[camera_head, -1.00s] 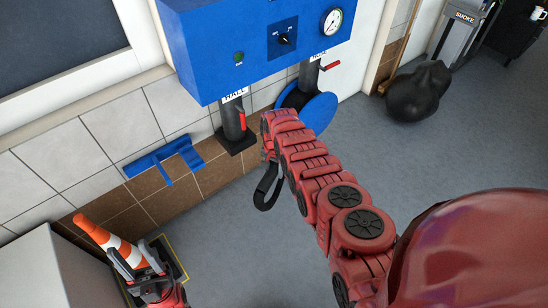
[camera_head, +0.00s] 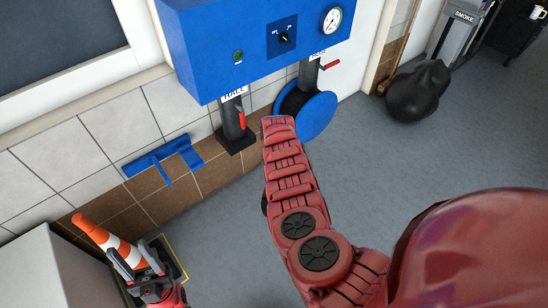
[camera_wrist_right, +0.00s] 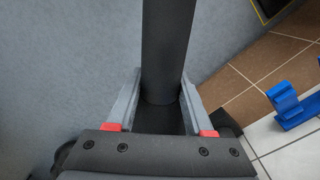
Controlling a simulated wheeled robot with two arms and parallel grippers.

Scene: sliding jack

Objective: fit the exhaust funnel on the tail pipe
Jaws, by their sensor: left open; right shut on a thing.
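My right gripper (camera_wrist_right: 160,92) is shut on a dark grey cylinder (camera_wrist_right: 168,40) in the right wrist view. The cylinder runs from the top edge down between the fingers; I cannot tell whether it is the exhaust funnel or its hose. In the head view my right arm hides this gripper and nearly all of what it holds. My left gripper (camera_head: 139,259) is open and empty at the lower left, in front of an orange and white cone (camera_head: 108,240). I see no tail pipe in either view.
A blue wall cabinet (camera_head: 255,65) carries a gauge and two dark pipes with red levers. A blue disc (camera_head: 318,115) hangs below it. A blue bracket (camera_head: 165,157) is on the tiled wall. A black bag (camera_head: 418,92) lies on the open grey floor at the right.

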